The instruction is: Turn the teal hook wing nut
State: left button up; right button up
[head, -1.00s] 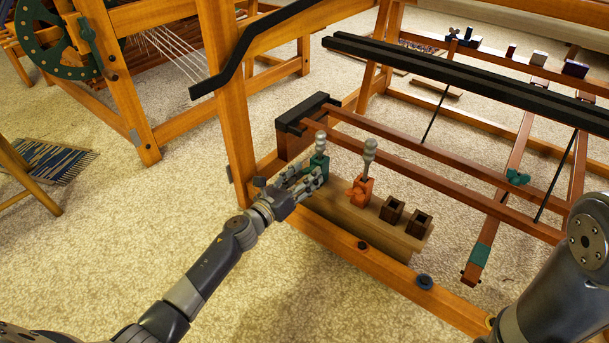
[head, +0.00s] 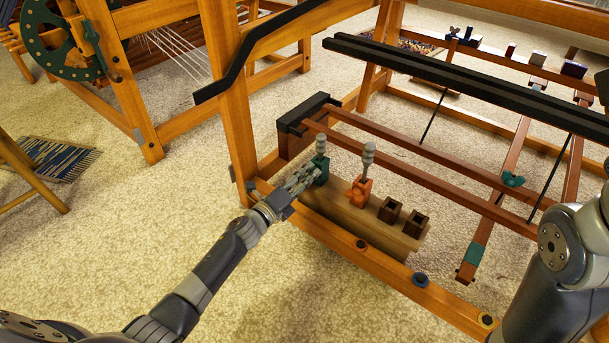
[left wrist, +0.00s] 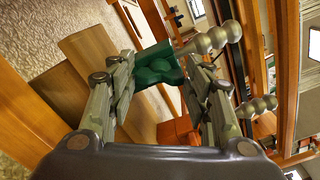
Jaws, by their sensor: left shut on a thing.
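A small teal wing-shaped nut (head: 513,179) sits on a brown bar with a teal band (head: 474,253), right of centre in the head view. My left gripper (head: 305,178) is shut on a teal block-shaped tool (head: 320,168) with a grey knobbed handle, at the left end of a wooden rack. In the left wrist view the teal tool (left wrist: 157,66) is between the two fingers (left wrist: 155,85), its grey handle pointing right. Whether its base still rests in the rack is hidden. My right arm shows at the right edge, with its gripper out of view.
The wooden rack (head: 345,213) also holds an orange tool (head: 361,191) with a grey handle and two dark empty square sockets (head: 390,210). Loom posts (head: 228,100), the low front rail (head: 400,275) and long black bars (head: 450,75) surround the area. Carpet at lower left is clear.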

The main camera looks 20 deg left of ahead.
pick_arm(q)
jog(key=shift+o, duration=0.2)
jog(key=shift+n, duration=0.4)
jog(key=o, duration=1)
jog(key=shift+o, duration=0.2)
jog(key=shift+s, duration=0.1)
jog(key=v, duration=1.2)
